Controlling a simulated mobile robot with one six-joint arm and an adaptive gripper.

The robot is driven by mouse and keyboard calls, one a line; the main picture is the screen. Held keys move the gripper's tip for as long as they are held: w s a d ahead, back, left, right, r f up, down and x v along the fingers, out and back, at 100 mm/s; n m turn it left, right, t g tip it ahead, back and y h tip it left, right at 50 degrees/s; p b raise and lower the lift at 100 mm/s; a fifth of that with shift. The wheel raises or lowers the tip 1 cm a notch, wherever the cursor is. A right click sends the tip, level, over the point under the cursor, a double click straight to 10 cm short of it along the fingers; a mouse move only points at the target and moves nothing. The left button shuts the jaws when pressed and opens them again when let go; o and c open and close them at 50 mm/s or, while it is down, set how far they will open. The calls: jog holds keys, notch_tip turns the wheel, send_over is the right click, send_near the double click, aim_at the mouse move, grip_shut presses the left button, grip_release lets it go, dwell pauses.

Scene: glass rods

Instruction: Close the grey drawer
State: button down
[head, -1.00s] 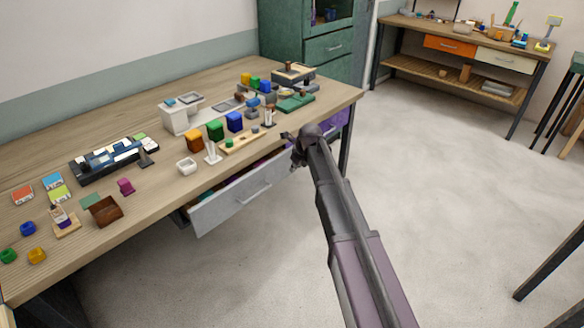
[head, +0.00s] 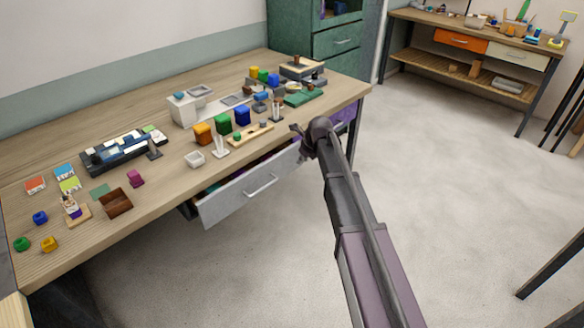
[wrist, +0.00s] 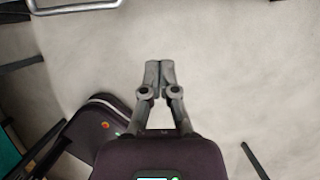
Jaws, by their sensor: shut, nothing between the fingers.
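The grey drawer (head: 240,199) hangs under the front of the wooden workbench and is pulled part way out. Its front has a bar handle (head: 261,186), and the gap behind the front shows some contents. My gripper (head: 300,143) is near the bench's front edge, close to the drawer's right end; my arm hides part of it. In the wrist view my gripper (wrist: 159,75) has its fingers together with nothing between them, above bare floor. A metal bar handle (wrist: 75,5) shows at the top left there. I cannot tell whether the gripper touches the drawer.
The workbench (head: 150,205) carries coloured blocks, small trays and tools. A purple drawer (head: 341,122) lies right of the grey one. A green cabinet (head: 335,45) stands behind, and another bench (head: 450,35) is at the back right. The floor (head: 430,200) in front is clear.

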aim_at(280, 169)
jog(key=s+d+f+t+y+b, duration=0.1)
jog(key=f+t+y+b, duration=0.3)
jog(key=b, duration=0.9)
jog(key=s+d+f+t+y+b, duration=0.2)
jog(key=f+t+y+b, duration=0.3)
jog(key=b, duration=0.9)
notch_tip(280, 169, down, 2)
jog(key=shift+s+d+y+b, duration=0.2)
jog(key=shift+d+y+b, duration=0.1)
jog(key=shift+y, duration=0.1)
jog(key=x, duration=1.4)
jog(key=shift+r, duration=0.1)
